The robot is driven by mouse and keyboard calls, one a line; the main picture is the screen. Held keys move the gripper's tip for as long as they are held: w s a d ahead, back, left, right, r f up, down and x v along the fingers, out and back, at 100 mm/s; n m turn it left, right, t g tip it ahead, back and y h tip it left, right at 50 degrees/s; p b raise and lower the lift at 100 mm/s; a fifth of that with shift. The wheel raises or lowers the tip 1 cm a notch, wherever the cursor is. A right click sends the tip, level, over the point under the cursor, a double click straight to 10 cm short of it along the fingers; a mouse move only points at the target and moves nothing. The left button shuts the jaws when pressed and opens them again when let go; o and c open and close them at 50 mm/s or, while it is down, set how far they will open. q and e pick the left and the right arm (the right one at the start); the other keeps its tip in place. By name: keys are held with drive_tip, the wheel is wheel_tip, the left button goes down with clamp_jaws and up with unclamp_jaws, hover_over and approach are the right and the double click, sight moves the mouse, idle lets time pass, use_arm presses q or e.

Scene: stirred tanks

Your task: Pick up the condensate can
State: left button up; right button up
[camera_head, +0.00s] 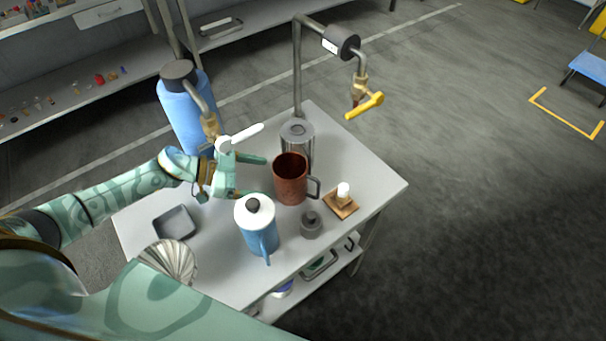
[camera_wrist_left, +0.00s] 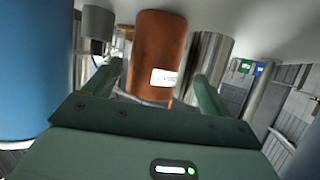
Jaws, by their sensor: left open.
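A copper-brown can with a side handle (camera_head: 290,180) stands upright near the middle of the table; I take it as the condensate can. In the left wrist view the can (camera_wrist_left: 158,45) shows a white label, not readable, and lies ahead between the two fingers. My left gripper (camera_head: 262,176) is open and empty, just left of the can, with its fingers pointing toward it. The wrist view gripper (camera_wrist_left: 155,85) shows the fingers spread wider than the can. I cannot tell whether a finger touches it. My right gripper is not in view.
A steel canister (camera_head: 297,136) stands close behind the can. A blue jug with a white lid (camera_head: 262,232) and a small grey weight (camera_head: 311,226) stand in front. A wooden block with a white knob (camera_head: 341,200) is at right. A grey tray (camera_head: 175,222) lies left. A yellow-handled tap (camera_head: 362,104) hangs behind.

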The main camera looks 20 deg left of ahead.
sight(284, 182)
use_arm(q)
drive_tip(key=x, duration=0.2)
drive_tip(key=b+x, duration=0.1)
drive_tip(key=x, duration=0.3)
drive_tip(key=shift+s+d+f, duration=0.15)
drive_tip(key=shift+s+d, duration=0.05)
drive_tip(key=shift+w+d+f, duration=0.15)
drive_tip(key=shift+w+d, duration=0.1)
drive_tip(key=shift+d, duration=0.15)
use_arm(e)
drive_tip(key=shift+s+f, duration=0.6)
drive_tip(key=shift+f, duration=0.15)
use_arm(q)
drive_tip(key=shift+c, duration=0.2)
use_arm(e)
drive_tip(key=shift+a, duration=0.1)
use_arm(q)
drive_tip(key=c, duration=0.8)
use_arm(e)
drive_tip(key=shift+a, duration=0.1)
